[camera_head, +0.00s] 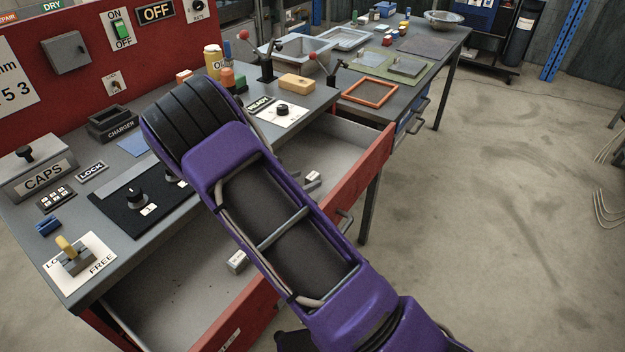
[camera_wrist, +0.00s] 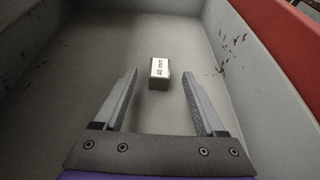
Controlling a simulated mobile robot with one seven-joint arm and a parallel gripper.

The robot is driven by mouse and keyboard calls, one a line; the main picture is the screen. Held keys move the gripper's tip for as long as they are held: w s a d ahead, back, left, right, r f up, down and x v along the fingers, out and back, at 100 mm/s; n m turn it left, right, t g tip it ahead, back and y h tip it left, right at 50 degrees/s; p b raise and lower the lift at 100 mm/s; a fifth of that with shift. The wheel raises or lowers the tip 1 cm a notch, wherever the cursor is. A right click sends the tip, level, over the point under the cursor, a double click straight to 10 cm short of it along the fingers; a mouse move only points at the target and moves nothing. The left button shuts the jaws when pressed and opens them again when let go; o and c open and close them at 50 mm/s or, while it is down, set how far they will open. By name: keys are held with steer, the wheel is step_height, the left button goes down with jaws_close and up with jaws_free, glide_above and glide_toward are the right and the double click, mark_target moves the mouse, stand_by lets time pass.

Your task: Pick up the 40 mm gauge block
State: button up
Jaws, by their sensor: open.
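The 40 mm gauge block (camera_wrist: 159,73) is a small pale block with a dark side, lying on the grey drawer floor in the wrist view. Its label "40 mm" runs upward on the face toward me. My gripper (camera_wrist: 160,79) is open, with one finger left and one right of the block's position in the picture. I see gaps on both sides and no contact. In the head view my purple arm hides the gripper. Two small pale blocks show in the open drawer (camera_head: 165,300) there, one left of my arm (camera_head: 237,262) and one right (camera_head: 312,180); their labels are unreadable.
The drawer's grey walls and red front (camera_wrist: 292,40) surround the floor. The wrist view shows clear floor around the block. Above the drawer, the bench (camera_head: 110,220) carries a lever fixture (camera_head: 75,258), a knob panel (camera_head: 140,205) and a charger (camera_head: 113,122).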

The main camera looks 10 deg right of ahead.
mark_target(312, 176)
steer(key=x, duration=0.4)
steer(key=shift+w, duration=0.1)
jaws_close()
